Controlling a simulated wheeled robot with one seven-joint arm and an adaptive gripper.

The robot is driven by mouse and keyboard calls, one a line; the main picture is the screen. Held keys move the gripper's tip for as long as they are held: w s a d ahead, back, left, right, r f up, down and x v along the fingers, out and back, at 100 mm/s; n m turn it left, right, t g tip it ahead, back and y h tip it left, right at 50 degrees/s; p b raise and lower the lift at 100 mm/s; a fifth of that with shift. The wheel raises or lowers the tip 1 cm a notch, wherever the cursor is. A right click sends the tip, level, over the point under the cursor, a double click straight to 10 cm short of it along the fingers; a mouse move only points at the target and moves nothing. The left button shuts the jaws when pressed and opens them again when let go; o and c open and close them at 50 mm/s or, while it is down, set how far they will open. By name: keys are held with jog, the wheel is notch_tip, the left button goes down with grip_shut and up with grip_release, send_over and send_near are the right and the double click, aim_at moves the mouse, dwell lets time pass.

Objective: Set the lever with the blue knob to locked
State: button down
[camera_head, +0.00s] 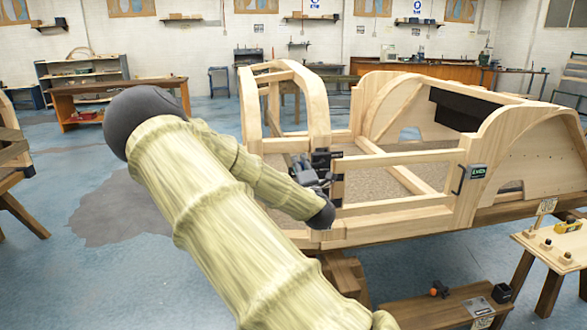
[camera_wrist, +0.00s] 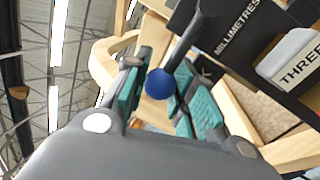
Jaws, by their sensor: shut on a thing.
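In the wrist view, the blue knob (camera_wrist: 160,84) is between the teal pads of my gripper (camera_wrist: 162,92), which is shut on it. A dark lever (camera_wrist: 187,40) runs from the knob up and right to a black panel (camera_wrist: 232,40) lettered "MILLIMETRES". In the head view my gripper (camera_head: 308,172) is at the near side of the wooden bodyframe (camera_head: 400,158), beside a small black unit (camera_head: 322,160) on its upright. The knob cannot be made out there. No locked marking is readable.
A pale block (camera_wrist: 290,55) lettered "THREE" is beside the black panel. A green-labelled plate (camera_head: 478,172) and a dark handle are on the frame's right post. A low bench (camera_head: 440,312) and small table (camera_head: 560,245) stand front right. Open floor (camera_head: 110,270) is on the left.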

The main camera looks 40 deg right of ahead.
jog(key=shift+a+f, duration=0.1)
jog(key=c, duration=1.1)
grip_release()
jog(key=shift+w, duration=0.15)
jog(key=shift+c, duration=0.2)
jog(key=v, duration=1.2)
jog(key=shift+f, duration=0.1)
